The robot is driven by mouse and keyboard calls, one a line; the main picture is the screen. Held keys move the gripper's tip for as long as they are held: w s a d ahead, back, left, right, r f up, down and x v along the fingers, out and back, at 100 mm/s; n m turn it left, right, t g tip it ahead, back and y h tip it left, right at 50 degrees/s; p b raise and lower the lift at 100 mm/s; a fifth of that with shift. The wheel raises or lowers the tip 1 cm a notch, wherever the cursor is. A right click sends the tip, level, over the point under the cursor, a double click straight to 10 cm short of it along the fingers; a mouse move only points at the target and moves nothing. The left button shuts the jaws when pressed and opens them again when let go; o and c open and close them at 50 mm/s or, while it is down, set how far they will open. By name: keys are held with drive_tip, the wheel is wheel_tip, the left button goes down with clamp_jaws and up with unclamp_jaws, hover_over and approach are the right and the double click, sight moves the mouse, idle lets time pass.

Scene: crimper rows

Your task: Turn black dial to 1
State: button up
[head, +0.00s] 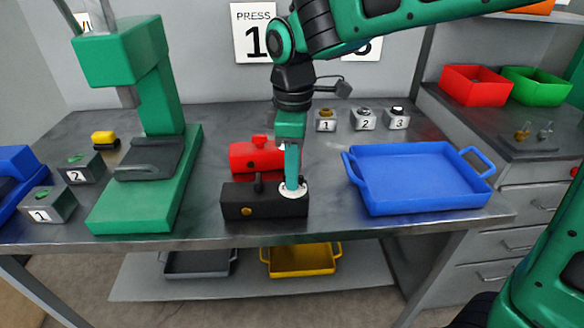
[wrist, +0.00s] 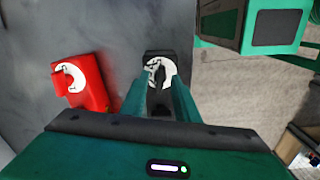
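The black block (head: 250,205) sits near the front edge of the bench, with a brass button on its front and a black upright piece on top. Its white dial face (head: 293,192) is at the right end. My gripper (head: 291,184) points down over this dial. In the wrist view, the black block (wrist: 155,56) and its dial (wrist: 160,72) lie between my two green fingertips (wrist: 160,85). The fingers stand apart, and I see no clear contact with the dial's knob. The fingers partly hide the dial, and I cannot read its numbers.
A red block (head: 250,160) with a similar dial stands just behind; it also shows in the wrist view (wrist: 88,88). A green press (head: 150,190) stands left. A blue tray (head: 420,180) is at right. Stands numbered 1 (head: 326,120), 2 and 3 line the back.

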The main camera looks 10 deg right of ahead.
wheel_tip(320, 180, up, 11)
drive_tip(key=shift+f, duration=0.15)
idle(0.4)
drive_tip(key=shift+w, duration=0.1)
drive_tip(key=s+d+f+m, duration=0.25)
drive_tip(key=d+m, duration=0.25)
drive_tip(key=d, duration=0.6)
drive_tip(key=s+d+f+m, duration=0.25)
drive_tip(key=d+m, duration=0.25)
drive_tip(key=d, duration=0.6)
drive_tip(key=s+d+f+m, duration=1)
drive_tip(key=s+d+m, duration=0.1)
drive_tip(key=s, duration=0.4)
drive_tip(key=shift+s+d+m, duration=0.15)
drive_tip(key=shift+d+m, duration=0.25)
drive_tip(key=shift+d, duration=0.45)
